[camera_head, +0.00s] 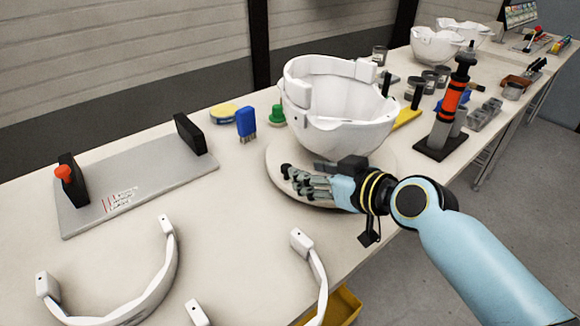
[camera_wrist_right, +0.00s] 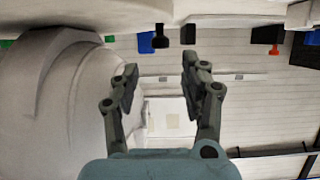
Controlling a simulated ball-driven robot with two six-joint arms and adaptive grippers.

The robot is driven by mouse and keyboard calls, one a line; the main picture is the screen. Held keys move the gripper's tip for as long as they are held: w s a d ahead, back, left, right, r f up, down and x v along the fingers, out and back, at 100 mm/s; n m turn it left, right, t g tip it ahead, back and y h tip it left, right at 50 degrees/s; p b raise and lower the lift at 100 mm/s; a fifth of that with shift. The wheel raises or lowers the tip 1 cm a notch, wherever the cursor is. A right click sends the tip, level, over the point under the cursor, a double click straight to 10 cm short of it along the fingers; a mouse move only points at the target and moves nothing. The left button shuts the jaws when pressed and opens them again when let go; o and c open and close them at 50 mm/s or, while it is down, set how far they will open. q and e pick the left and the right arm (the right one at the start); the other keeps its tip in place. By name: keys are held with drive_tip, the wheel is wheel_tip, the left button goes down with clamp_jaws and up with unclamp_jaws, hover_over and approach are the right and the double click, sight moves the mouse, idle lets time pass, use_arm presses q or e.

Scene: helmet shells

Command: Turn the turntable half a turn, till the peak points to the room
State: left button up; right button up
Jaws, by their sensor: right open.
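A white helmet shell (camera_head: 345,118), open side up like a bowl, sits on the round pale turntable (camera_head: 279,172) near the middle of the bench. White blocks stand on its rim; I cannot tell which part is the peak. My right gripper (camera_head: 298,181) reaches in from the right, low over the turntable's front part, in front of the shell. Its fingers (camera_wrist_right: 163,72) are apart with nothing between them. In the right wrist view the shell (camera_wrist_right: 65,105) fills the left side, beside the fingers. Whether the gripper touches the turntable is unclear. My left gripper is out of view.
A grey plate with black uprights (camera_head: 135,192) lies at left. White curved bands (camera_head: 165,270) lie in front. A blue brush (camera_head: 246,122) and green knob (camera_head: 277,115) stand behind the turntable. A black-and-orange tool (camera_head: 450,105) stands at right. A yellow bin (camera_head: 343,305) is below the edge.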

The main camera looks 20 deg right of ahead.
sight(288, 167)
drive_tip(key=x, duration=0.7)
drive_tip(key=shift+w+a+f, duration=0.1)
drive_tip(key=shift+f, duration=0.05)
clamp_jaws()
